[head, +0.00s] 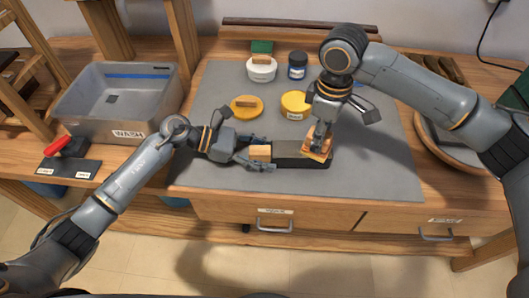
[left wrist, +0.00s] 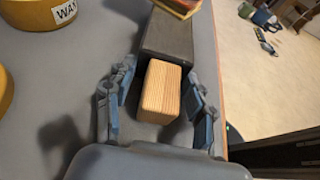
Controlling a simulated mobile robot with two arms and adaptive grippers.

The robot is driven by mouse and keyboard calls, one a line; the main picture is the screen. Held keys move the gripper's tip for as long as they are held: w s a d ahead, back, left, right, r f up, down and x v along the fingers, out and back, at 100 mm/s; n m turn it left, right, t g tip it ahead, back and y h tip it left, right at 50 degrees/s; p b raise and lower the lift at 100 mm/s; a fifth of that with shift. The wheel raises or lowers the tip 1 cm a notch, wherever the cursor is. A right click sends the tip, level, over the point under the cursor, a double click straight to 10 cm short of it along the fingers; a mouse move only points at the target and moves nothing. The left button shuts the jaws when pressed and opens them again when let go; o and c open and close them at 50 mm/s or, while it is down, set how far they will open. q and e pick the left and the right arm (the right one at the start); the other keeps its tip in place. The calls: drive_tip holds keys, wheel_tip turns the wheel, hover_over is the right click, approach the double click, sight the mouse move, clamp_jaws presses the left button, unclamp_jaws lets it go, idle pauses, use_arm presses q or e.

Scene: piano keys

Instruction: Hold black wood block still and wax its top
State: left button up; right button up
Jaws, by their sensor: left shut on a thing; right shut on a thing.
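The black wood block (head: 290,153) lies flat on the grey mat, with a pale wood piece (head: 260,152) at its left end; I cannot tell whether they are joined. My left gripper (head: 258,155) is shut at that end, its fingers on either side. In the left wrist view the fingertips (left wrist: 160,75) flank the near end of the black block (left wrist: 168,38), around the pale piece (left wrist: 160,92). My right gripper (head: 320,135) is shut on an orange-tan pad (head: 317,153), held low over the block's right part; exact contact is unclear.
Behind the block are a yellow lid or pad (head: 247,107), a yellow tin (head: 296,104), a white tub (head: 262,69) and a dark blue jar (head: 298,65). A grey wash bin (head: 120,100) stands left. The mat (head: 370,175) is free to the right.

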use_arm(q)
drive_tip(key=shift+s+f, duration=0.1)
drive_tip(key=shift+f, duration=0.05)
use_arm(e)
drive_tip(key=shift+s+a+f, duration=0.1)
drive_tip(key=shift+s+a, duration=0.05)
drive_tip(key=shift+a, duration=1.75)
drive_tip(key=shift+s+a+f, duration=0.1)
drive_tip(key=shift+s+a, duration=0.05)
drive_tip(key=shift+a, duration=1.75)
drive_tip(key=shift+w+d+r, duration=0.15)
drive_tip(key=shift+d, duration=1.65)
drive_tip(key=shift+w+d, duration=0.2)
drive_tip(key=shift+d, duration=2.8)
drive_tip(key=shift+s+a+f, duration=0.15)
drive_tip(key=shift+a, duration=0.9)
drive_tip(key=shift+s+a+f, duration=0.1)
drive_tip(key=shift+a, duration=0.95)
drive_tip(key=shift+c, duration=0.5)
drive_tip(key=shift+a+r, duration=0.2)
drive_tip(key=shift+a, duration=2.55)
wheel_tip(320, 180, up, 7)
drive_tip(key=shift+r, duration=0.1)
